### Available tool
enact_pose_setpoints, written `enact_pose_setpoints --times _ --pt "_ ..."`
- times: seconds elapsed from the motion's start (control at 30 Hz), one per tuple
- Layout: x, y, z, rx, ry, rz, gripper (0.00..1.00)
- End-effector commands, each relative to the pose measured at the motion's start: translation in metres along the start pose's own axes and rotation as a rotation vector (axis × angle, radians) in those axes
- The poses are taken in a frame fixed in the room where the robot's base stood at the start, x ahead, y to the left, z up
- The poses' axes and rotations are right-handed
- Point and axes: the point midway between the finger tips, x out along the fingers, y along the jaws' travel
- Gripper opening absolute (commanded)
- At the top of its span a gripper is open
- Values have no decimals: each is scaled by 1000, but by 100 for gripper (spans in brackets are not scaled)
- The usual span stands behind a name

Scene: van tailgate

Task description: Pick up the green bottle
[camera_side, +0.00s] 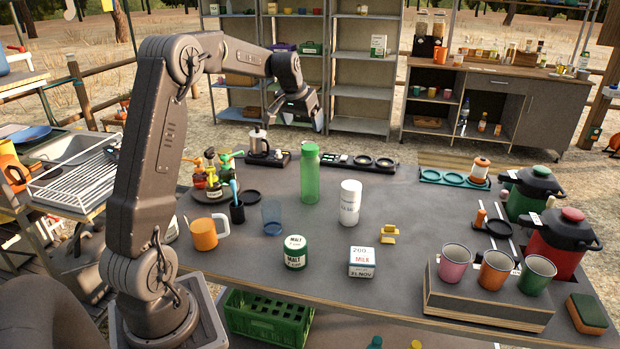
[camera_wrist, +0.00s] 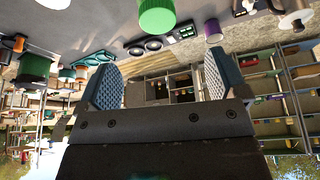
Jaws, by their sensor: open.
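The green bottle (camera_side: 310,178) stands upright near the middle of the dark table (camera_side: 345,215) in the side view. In the wrist view, which looks upside down, a green round piece (camera_wrist: 157,16), likely the bottle's cap, shows at the top edge. My gripper (camera_side: 297,110) hangs above and behind the bottle, apart from it. In the wrist view my gripper (camera_wrist: 160,82) has its two blue padded fingers wide apart with nothing between them.
A moka pot (camera_side: 258,142) and a tray with dark rings (camera_side: 360,161) are behind.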

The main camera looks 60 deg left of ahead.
Motion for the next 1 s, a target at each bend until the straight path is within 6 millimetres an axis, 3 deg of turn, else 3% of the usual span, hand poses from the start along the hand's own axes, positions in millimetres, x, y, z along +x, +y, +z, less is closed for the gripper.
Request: enact_pose_setpoints --times 0.3,1.0 --pt "60 2 1 2 -3 1 92" --pt "127 2 5 1 0 -2 92"
